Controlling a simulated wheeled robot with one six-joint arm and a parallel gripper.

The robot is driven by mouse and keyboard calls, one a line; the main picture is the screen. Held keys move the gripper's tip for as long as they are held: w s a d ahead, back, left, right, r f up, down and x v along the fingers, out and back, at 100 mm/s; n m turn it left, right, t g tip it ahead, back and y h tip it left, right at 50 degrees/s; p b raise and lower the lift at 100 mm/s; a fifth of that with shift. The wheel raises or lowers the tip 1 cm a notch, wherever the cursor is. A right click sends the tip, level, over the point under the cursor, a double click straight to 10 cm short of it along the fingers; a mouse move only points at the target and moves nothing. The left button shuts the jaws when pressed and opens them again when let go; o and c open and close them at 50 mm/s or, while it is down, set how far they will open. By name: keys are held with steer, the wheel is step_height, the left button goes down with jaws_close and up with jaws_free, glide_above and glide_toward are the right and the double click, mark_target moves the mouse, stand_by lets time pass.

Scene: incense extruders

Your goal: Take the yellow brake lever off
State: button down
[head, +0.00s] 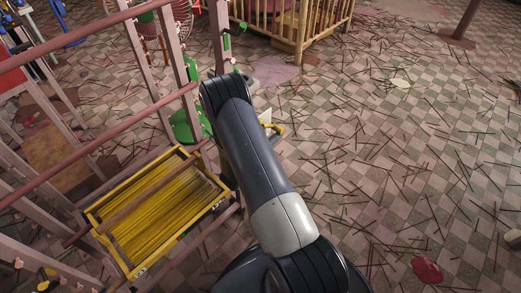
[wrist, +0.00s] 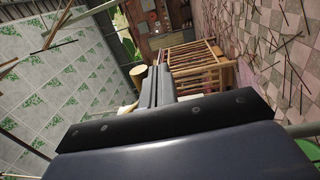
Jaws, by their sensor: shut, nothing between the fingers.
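A small yellow curved part (head: 275,129), which looks like the yellow brake lever, shows just right of my arm in the head view. It is small and partly hidden by my arm, so I cannot tell how it is mounted. My gripper (wrist: 157,74) shows in the wrist view with its two dark fingers together and nothing between them. In the head view my arm hides the gripper. I do not clearly see the lever in the wrist view, and I cannot tell the gap between it and the fingers.
A yellow-framed tray of yellow sticks (head: 135,268) sits left of my arm among pinkish frame bars (head: 100,57). A slatted wooden pen (head: 300,22) stands behind; it also shows in the wrist view (wrist: 228,72). Thin sticks litter the open checkered floor (head: 400,150) on the right.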

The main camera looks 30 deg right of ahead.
stand_by(0.4)
steer(key=p+v, duration=0.1)
steer(key=v, duration=0.9)
steer(key=shift+a, duration=0.4)
steer(key=shift+s+f, duration=0.15)
steer(key=shift+w+d+r+g+y+p, duration=0.2)
steer(key=shift+d+y+p, duration=0.25)
steer(key=shift+p, duration=0.35)
steer(key=shift+w+d+r+g+y+p, duration=0.15)
steer(key=shift+d+r+y+p, duration=0.1)
steer(key=shift+d+y+p, duration=0.4)
steer(key=shift+w+d+r+g+y+p, duration=0.1)
steer(key=shift+d+r+g+y+p, duration=0.15)
steer(key=shift+p, duration=0.65)
steer(key=shift+f, duration=0.1)
